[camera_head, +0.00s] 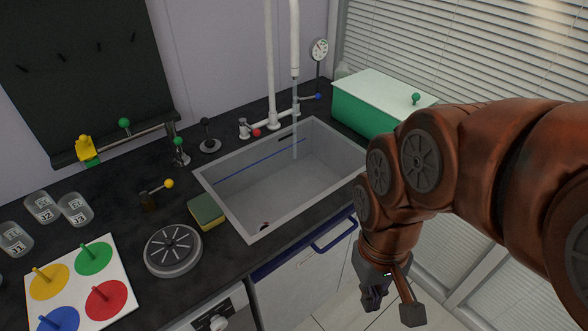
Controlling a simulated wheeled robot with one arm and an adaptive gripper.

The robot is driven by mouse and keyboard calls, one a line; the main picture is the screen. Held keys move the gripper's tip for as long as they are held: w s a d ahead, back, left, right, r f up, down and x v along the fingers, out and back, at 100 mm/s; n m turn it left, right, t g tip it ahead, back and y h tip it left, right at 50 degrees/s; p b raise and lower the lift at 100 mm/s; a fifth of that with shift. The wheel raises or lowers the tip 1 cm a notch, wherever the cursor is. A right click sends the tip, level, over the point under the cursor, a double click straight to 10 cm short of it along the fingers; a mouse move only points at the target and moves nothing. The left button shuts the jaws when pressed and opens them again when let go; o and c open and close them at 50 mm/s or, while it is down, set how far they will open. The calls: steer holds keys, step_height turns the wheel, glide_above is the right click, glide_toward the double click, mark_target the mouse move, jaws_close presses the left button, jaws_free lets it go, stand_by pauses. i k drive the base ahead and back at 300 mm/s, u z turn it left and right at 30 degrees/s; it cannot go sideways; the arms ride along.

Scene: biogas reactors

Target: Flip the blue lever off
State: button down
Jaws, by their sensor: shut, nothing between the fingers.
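The blue lever (318,96) has a small round blue knob. It sits on the right side of the white tap pipe, behind the far edge of the grey sink (216,190). A stream of water (295,130) falls from the white spout (294,40) into the sink. A red-knobbed lever (256,132) is on the left side of the tap base. My gripper (373,299) is shut and empty. It hangs low at the lower right, in front of the counter and well apart from the blue lever.
A pressure gauge (319,49) stands behind the blue lever. A green box with a white lid (380,94) stands right of the sink. A sponge (206,211) and a round grey disc (173,250) lie left of it. A blue handle (334,236) is on the cabinet front.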

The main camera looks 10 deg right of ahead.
mark_target(308, 98)
steer(key=u, duration=2)
steer(key=k, duration=0.7)
steer(key=z, duration=0.9)
